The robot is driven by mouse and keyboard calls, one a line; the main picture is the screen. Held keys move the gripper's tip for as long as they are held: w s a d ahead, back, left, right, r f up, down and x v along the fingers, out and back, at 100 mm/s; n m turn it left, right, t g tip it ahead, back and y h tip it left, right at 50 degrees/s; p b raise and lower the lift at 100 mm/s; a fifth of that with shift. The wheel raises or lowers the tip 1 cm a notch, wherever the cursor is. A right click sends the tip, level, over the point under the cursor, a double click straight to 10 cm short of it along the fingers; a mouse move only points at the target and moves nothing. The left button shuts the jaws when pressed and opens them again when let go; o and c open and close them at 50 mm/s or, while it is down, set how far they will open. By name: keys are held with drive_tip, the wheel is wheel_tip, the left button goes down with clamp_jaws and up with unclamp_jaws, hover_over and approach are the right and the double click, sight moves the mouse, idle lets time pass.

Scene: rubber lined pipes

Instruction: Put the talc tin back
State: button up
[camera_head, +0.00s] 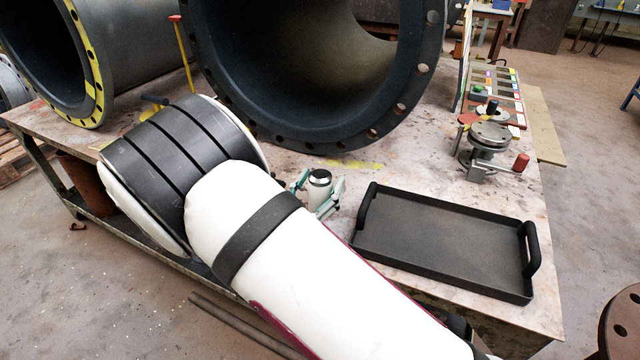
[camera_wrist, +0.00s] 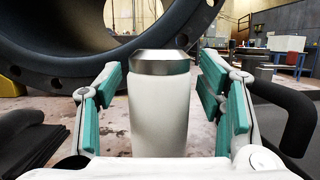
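The talc tin appears to be the white cylinder with a silvery metal top (camera_head: 319,188), upright on the worktable just left of the black tray. In the wrist view the same tin (camera_wrist: 158,115) stands in the middle, close up. My gripper (camera_wrist: 160,100) has its green-padded fingers on either side of the tin, with narrow gaps showing between pads and tin. My gripper also shows in the head view (camera_head: 318,195) around the tin. The tin's base is hidden in the wrist view, and my arm covers table to its left.
A black tray (camera_head: 440,248) with raised handles lies empty to the right. Large flanged pipes (camera_head: 300,70) stand behind. A metal clamp-like device (camera_head: 490,140) and a colour-labelled board (camera_head: 500,85) are at the back right. Dark flat sheets (camera_wrist: 30,145) lie left in the wrist view.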

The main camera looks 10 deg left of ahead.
drive_tip(key=shift+f, duration=0.75)
drive_tip(key=shift+r+p, duration=0.35)
drive_tip(key=shift+r, duration=0.2)
drive_tip(key=p+v, duration=0.2)
drive_tip(key=v, duration=0.9)
drive_tip(key=shift+s+a, duration=0.2)
drive_tip(key=shift+s, duration=0.2)
drive_tip(key=shift+r, duration=0.15)
